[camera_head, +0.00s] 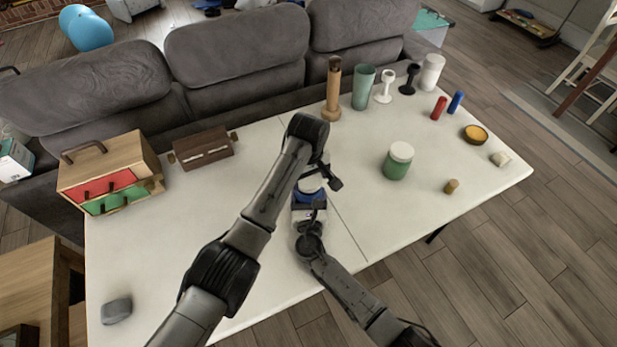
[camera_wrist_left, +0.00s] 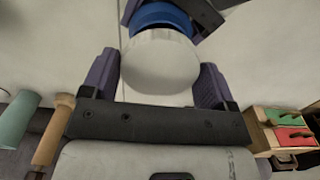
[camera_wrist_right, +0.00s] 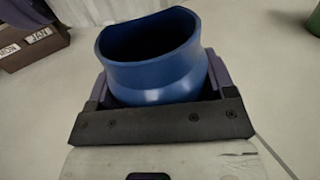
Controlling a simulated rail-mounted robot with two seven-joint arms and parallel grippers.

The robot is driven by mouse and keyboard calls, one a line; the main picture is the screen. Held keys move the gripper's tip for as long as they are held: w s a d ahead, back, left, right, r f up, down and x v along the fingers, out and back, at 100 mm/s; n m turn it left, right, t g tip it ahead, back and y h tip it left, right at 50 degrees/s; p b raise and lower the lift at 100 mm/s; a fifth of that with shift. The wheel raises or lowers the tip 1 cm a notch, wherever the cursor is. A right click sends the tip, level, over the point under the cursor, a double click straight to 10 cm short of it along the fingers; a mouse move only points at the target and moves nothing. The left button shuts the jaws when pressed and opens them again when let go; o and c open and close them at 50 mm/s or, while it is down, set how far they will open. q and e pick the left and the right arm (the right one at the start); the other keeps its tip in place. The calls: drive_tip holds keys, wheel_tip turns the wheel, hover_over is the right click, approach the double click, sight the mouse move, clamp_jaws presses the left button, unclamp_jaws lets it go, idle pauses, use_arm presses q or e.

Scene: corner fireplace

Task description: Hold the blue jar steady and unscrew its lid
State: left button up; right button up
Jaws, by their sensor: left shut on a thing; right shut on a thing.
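The blue jar (camera_head: 308,197) stands near the middle of the white table, partly hidden by my arms. My right gripper (camera_head: 309,215) is shut on its body. The right wrist view shows the jar (camera_wrist_right: 155,75) with its mouth open and no lid on it. My left gripper (camera_head: 316,180) is shut on the white lid (camera_head: 311,184). In the left wrist view the lid (camera_wrist_left: 160,65) sits between the two fingers, with the blue jar (camera_wrist_left: 162,15) partly hidden behind it. The lid is off the jar; the size of the gap is hard to judge.
A green jar with a white lid (camera_head: 398,163) stands to the right. A wooden pepper mill (camera_head: 333,90) and green cup (camera_head: 363,88) stand behind. A brown calendar box (camera_head: 203,148) and small drawer chest (camera_head: 110,172) are at left. The table's front left is mostly clear.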

use_arm(q)
drive_tip(key=shift+r, duration=1.55)
use_arm(e)
drive_tip(key=o, duration=1.7)
drive_tip(key=shift+s, duration=0.1)
